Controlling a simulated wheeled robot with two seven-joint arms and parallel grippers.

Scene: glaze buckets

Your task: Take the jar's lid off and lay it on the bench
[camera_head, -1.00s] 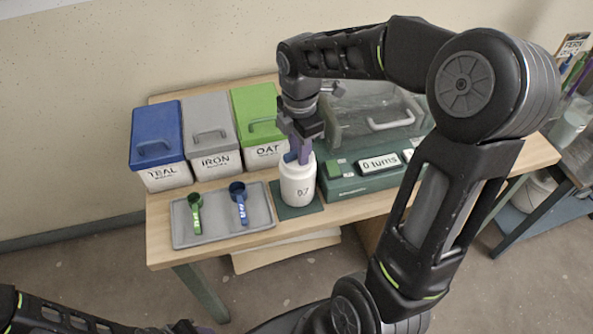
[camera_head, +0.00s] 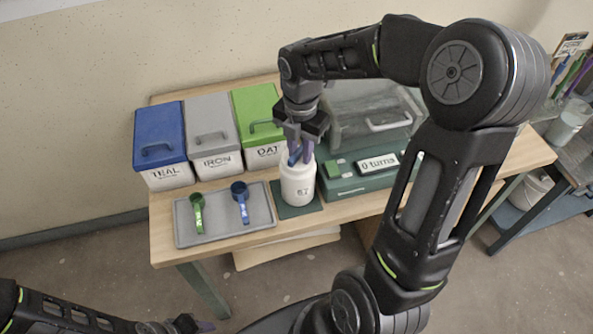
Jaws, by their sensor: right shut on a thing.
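The white jar (camera_head: 298,187) stands upright on a dark green mat (camera_head: 288,212) near the bench's front edge. My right gripper (camera_head: 299,158) points down from above onto the jar's top. Its purple-blue fingers are shut on the lid, which they mostly hide. The lid is still at the jar's mouth; I cannot make out a gap under it. My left gripper (camera_head: 196,326) is low at the bottom edge, in front of the bench and away from the jar. Its fingers are too small and cut off to tell their state.
A grey tray (camera_head: 182,239) with a green scoop (camera_head: 198,212) and a blue scoop (camera_head: 240,200) lies left of the jar. Blue, grey and green-lidded bins (camera_head: 157,135) stand behind. A green machine (camera_head: 340,184) reading "0 turns" is at right. Little bare bench (camera_head: 162,255) shows at the front.

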